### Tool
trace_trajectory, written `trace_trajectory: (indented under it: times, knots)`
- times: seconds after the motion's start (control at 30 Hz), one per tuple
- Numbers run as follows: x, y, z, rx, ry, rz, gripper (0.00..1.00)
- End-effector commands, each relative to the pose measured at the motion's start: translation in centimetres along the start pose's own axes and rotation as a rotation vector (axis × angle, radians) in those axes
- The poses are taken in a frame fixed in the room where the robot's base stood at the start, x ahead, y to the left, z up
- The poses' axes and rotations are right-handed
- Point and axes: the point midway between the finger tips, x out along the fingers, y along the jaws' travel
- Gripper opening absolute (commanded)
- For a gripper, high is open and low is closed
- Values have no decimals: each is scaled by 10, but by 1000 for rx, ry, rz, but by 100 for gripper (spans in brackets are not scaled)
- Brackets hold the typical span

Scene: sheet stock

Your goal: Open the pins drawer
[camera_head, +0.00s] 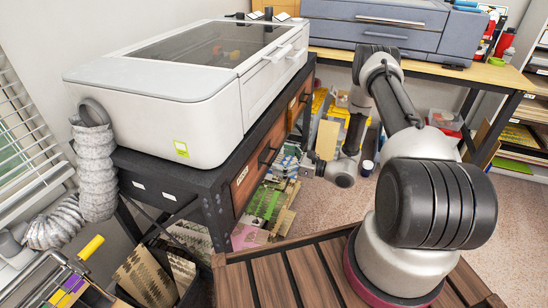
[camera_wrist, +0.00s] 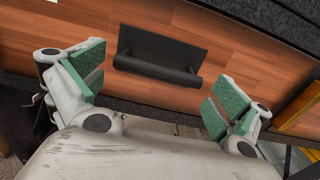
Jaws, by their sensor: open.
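A wood-fronted drawer (camera_head: 245,186) with a dark handle (camera_head: 268,155) sits under the bench top at the near end. A second wood-fronted drawer (camera_head: 296,110) is farther along the same bench. Their label text is too small to read. My gripper (camera_head: 305,168) is right of the near drawer's handle in the head view; its fingers are hard to make out there. In the wrist view my gripper (camera_wrist: 158,88) is open and empty, with green pads spread wide on either side of a black bar handle (camera_wrist: 158,68). The drawer front (camera_wrist: 215,50) behind it looks closed.
A white machine (camera_head: 170,120) stands on the dark bench (camera_head: 190,180). Coloured sheets (camera_head: 265,205) fill the space below. A grey machine (camera_head: 385,30) stands on the table behind. Some carpet (camera_head: 330,215) is clear beneath my arm.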

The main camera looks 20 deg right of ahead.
Motion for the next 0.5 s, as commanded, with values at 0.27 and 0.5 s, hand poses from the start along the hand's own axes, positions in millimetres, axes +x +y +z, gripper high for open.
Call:
trace_trajectory:
  times: [0.27,0.5]
  knots:
    - [26,0,0,0,0,1,100]
    - [27,0,0,0,0,0,100]
